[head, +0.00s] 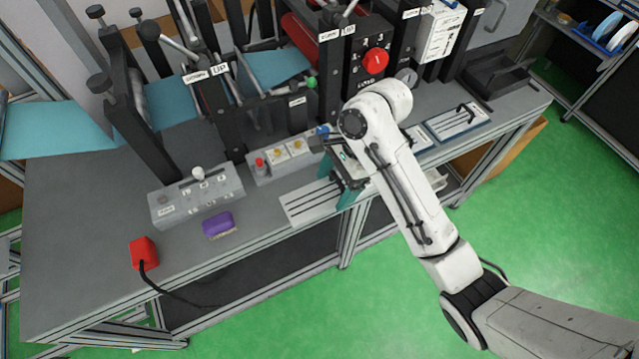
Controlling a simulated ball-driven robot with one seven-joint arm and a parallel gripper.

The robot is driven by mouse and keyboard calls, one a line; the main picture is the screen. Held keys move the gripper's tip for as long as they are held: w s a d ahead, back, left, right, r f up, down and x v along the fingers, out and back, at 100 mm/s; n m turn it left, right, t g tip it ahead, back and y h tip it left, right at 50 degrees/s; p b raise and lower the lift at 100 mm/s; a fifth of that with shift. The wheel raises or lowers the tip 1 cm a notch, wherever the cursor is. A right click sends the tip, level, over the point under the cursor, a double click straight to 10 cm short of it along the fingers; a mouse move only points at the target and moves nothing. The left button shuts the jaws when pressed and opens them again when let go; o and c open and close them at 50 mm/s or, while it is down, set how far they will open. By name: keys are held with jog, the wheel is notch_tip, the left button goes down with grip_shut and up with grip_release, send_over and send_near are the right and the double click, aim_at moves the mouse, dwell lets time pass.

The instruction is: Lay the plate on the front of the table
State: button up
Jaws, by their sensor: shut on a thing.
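A light grey plate with long slots (308,204) is at the front edge of the grey table (90,235), near the middle of the head view. My gripper (338,182), with teal fingers, is at the plate's right end and shut on it. My white arm and wrist hide part of that end. The plate looks about level with the tabletop. I cannot tell whether it rests on the table or is held just above it.
Left of the plate are a purple brush (218,224), a red corded device (144,252) and a grey control box (196,196). A button box (282,160) stands behind the plate. Machinery with a teal web (60,130) fills the back. A handled plate (458,121) lies to the right.

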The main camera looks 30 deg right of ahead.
jog(key=shift+w+a+f, duration=0.15)
jog(key=shift+w+f, duration=0.2)
jog(key=shift+w, duration=0.35)
jog(key=w+f, duration=0.4)
jog(key=f, duration=0.1)
jog(key=shift+w+f, duration=0.3)
jog(key=shift+w, duration=0.05)
jog(key=shift+w+f, duration=0.2)
jog(key=shift+f, duration=1.55)
jog(key=o, duration=1.3)
jog(key=shift+f, duration=0.1)
